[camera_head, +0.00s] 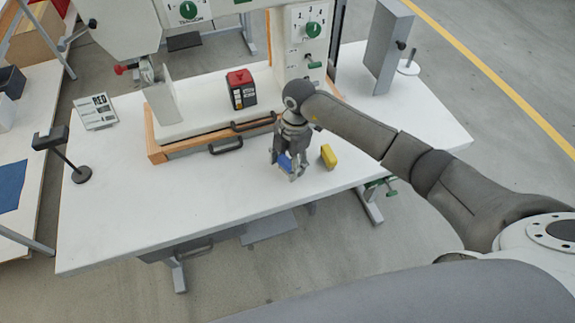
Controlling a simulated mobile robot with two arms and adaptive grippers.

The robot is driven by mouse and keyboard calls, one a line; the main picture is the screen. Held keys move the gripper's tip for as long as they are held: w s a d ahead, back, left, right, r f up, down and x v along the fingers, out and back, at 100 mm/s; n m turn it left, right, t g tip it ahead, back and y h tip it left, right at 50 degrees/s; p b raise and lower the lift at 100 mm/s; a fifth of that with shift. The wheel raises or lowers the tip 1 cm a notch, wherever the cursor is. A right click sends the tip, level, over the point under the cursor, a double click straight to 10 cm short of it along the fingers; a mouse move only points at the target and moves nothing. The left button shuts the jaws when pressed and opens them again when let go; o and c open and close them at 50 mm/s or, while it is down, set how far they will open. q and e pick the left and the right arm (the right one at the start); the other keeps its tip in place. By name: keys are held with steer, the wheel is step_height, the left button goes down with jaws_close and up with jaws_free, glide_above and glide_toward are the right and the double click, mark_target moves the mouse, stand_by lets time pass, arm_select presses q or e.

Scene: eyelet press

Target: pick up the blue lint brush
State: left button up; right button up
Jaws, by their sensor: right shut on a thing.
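The blue lint brush (285,162) shows as a small blue piece between the fingers of my right gripper (289,171). The gripper points down over the white table, near its front edge, and is shut on the brush. The fingers hide much of the brush. I cannot tell whether the brush still touches the table top. My left gripper is not in view.
A yellow block (328,156) lies just right of the gripper. Behind stand the press on its wooden-edged base (157,150) with black handles and a red-and-black box (242,89). A black stand (80,174) is at left. The table's front left (150,225) is clear.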

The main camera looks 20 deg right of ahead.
mark_target(287, 162)
steer(key=shift+r, duration=0.2)
steer(key=shift+r, duration=0.2)
step_height(287, 162, up, 2)
steer(key=shift+d+r+b, duration=0.1)
steer(key=shift+r+b, duration=0.15)
steer(key=shift+b, duration=0.4)
steer(key=s+d+r+b, duration=0.2)
steer(key=s+d+r, duration=0.6)
steer(key=s, duration=0.3)
steer(key=shift+d+r+b, duration=0.2)
steer(key=shift+r+b, duration=0.15)
steer(key=shift+r, duration=0.55)
